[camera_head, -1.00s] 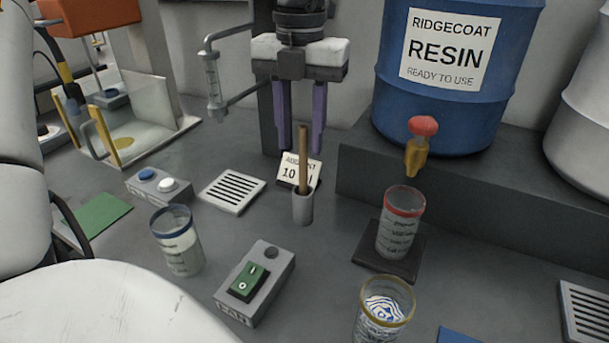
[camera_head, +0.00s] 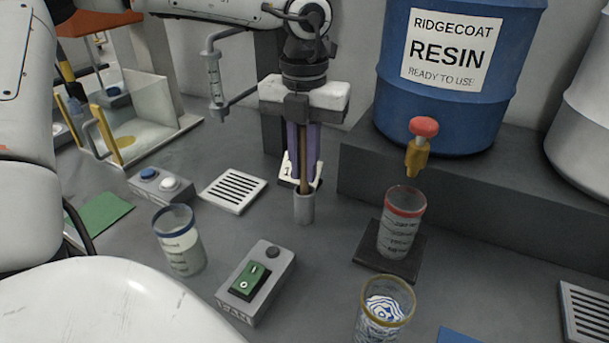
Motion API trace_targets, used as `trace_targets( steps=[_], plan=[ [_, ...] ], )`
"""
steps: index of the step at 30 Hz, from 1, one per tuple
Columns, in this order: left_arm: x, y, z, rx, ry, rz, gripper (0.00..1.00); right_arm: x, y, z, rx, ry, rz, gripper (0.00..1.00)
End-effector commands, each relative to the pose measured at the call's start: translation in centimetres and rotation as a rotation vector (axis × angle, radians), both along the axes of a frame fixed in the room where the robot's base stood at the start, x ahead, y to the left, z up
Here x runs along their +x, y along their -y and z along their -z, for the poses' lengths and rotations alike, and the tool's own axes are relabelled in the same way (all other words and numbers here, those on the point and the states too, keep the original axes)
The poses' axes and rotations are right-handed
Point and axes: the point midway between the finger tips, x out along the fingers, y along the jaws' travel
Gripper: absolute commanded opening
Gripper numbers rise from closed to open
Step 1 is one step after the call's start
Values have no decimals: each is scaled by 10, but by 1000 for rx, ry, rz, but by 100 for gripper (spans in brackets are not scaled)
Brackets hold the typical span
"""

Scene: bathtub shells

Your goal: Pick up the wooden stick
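The wooden stick (camera_head: 304,178) stands upright in a small grey cup-like holder (camera_head: 304,209) in the middle of the counter. My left gripper (camera_head: 304,180) points straight down over it. Its two purple fingers stand close together on either side of the stick and look shut on it. The stick's lower end is hidden inside the holder, and its upper part is between the fingers. My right gripper is not in view.
A label card (camera_head: 287,170) stands behind the holder. A slotted plate (camera_head: 234,190), a switch box (camera_head: 256,283) and a blue-rimmed cup (camera_head: 179,240) are to the left. A red-rimmed cup (camera_head: 402,222) is to the right, below the resin drum's (camera_head: 450,95) tap.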

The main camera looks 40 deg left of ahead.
Motion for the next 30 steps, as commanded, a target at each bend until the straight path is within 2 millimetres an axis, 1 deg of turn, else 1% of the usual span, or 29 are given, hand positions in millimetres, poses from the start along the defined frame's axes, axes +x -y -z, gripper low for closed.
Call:
trace_targets(
  steps=[7, 10, 14, 18, 21, 25, 30],
  plan=[
    [0, 0, -2, 0, 1, 0, 0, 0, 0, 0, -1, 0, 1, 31],
    [1, 0, -9, 2, 2, 0, 0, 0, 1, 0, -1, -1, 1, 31],
    [1, 0, -32, 2, 4, -1, 0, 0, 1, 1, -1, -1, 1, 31],
    [1, 0, -62, 3, 5, -1, 0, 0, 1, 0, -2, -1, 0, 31],
    [1, 0, -79, 2, 4, 0, 0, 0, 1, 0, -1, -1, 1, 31],
    [0, 0, -95, 1, 0, 0, 0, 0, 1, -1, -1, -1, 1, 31],
    [0, 0, -101, 0, -1, 2, 0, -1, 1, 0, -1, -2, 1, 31]
  ],
)
